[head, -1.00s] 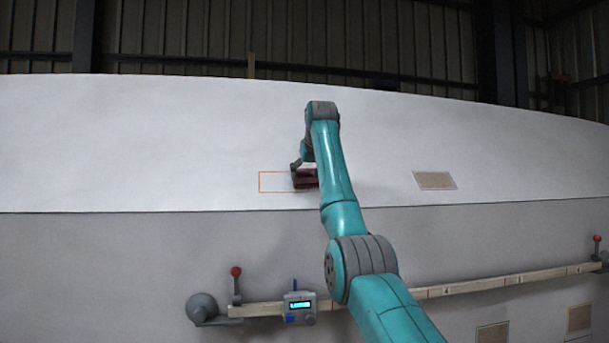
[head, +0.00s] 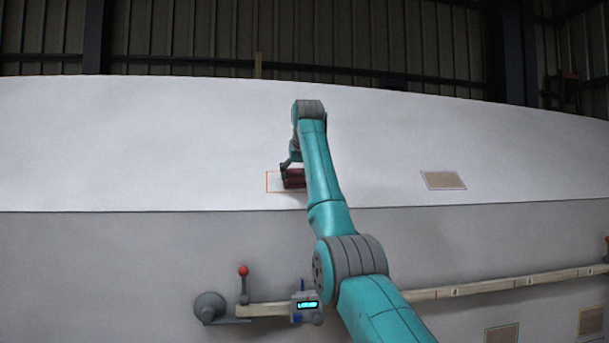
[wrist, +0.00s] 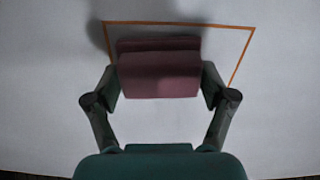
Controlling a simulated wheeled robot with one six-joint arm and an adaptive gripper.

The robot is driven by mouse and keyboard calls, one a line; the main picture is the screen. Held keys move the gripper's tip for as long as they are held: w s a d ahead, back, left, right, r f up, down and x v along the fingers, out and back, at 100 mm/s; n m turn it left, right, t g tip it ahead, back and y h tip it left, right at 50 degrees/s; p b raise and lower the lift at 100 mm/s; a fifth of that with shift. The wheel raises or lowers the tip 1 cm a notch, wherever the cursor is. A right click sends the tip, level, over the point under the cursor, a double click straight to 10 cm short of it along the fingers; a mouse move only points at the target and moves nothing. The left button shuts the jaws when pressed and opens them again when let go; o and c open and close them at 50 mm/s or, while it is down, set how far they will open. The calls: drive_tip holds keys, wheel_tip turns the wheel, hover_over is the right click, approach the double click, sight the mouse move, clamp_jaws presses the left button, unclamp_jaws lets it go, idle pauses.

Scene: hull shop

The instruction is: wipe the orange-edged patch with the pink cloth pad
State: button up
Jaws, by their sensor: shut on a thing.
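The orange-edged patch (head: 272,187) is a thin orange outline on the white upper part of the hull, left of my arm in the head view. In the wrist view its orange edge (wrist: 240,60) runs across the top and down the right. My gripper (wrist: 160,88) is shut on the pink cloth pad (wrist: 160,80), which looks dark pink and sits between the two fingers. In the head view the pad (head: 294,178) lies over the patch area. My arm hides the patch's right part there. Whether the pad touches the surface I cannot tell.
A tan framed panel (head: 443,180) lies right of my arm on the white surface. Below the seam, a wooden rail (head: 470,287) carries a small device with a lit display (head: 306,305) and a red-knobbed lever (head: 244,272).

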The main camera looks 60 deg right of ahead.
drive_tip(key=shift+w+a, duration=1.55)
drive_tip(key=shift+w, duration=0.25)
drive_tip(key=shift+w+a, duration=1.5)
drive_tip(key=shift+w, duration=0.3)
drive_tip(key=shift+o, duration=1)
drive_tip(key=shift+c, duration=1)
drive_tip(key=shift+s+r, duration=0.1)
drive_tip(key=shift+s+a+r, duration=0.25)
drive_tip(key=shift+a+r, duration=0.05)
drive_tip(key=shift+a, duration=0.05)
drive_tip(key=shift+v, duration=2.5)
